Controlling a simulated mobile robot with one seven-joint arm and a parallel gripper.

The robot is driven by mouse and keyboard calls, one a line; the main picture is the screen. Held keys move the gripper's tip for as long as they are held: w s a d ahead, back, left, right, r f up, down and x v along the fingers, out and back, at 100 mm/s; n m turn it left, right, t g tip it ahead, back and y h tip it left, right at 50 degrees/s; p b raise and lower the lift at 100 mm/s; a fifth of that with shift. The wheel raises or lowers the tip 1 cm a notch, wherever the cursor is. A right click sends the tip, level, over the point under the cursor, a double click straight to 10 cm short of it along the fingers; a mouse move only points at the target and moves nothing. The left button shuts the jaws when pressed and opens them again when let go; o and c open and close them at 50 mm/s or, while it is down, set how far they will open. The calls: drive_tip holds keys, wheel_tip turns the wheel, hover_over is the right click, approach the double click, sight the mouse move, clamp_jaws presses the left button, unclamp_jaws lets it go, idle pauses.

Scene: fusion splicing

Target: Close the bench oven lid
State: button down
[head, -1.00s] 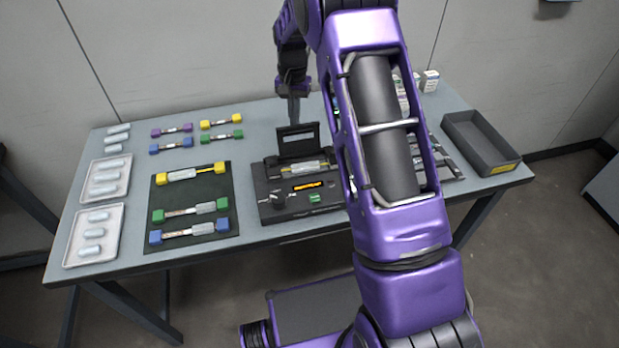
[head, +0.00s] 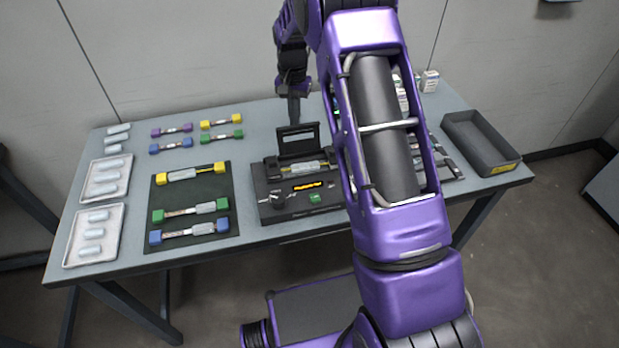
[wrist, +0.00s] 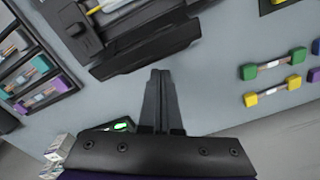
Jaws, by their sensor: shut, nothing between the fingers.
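The bench oven is part of a black device (head: 262,190) at the middle of the table. Its dark lid (head: 298,141) stands up, open, at the back. A silver piece with yellow ends (head: 308,167) lies in front of the lid. My gripper (head: 294,118) is shut and empty, pointing down just behind the lid. In the wrist view my gripper (wrist: 160,75) has its fingers together, close to the dark lid (wrist: 148,45). I cannot tell whether they touch.
A dark mat (head: 192,205) with several capped pieces lies to the left. Two white trays (head: 120,219) are at the far left. A grey bin (head: 512,160) stands at the right. Small boxes (head: 430,80) stand at the back right. My arm hides the table right of the device.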

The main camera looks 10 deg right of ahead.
sight(297, 131)
drive_tip(key=shift+f, duration=0.15)
drive_tip(key=shift+f+b, duration=0.4)
drive_tip(key=shift+f, duration=0.25)
drive_tip(key=shift+s+f+b, duration=0.2)
drive_tip(key=shift+s+b, duration=0.15)
drive_tip(key=shift+s, duration=1)
drive_tip(key=shift+s+r+b, duration=0.15)
drive_tip(key=shift+s+b, duration=0.1)
drive_tip(key=shift+s, duration=1)
drive_tip(key=shift+s+r+b, duration=0.1)
drive_tip(key=shift+s+b, duration=0.1)
drive_tip(key=shift+s, duration=1.05)
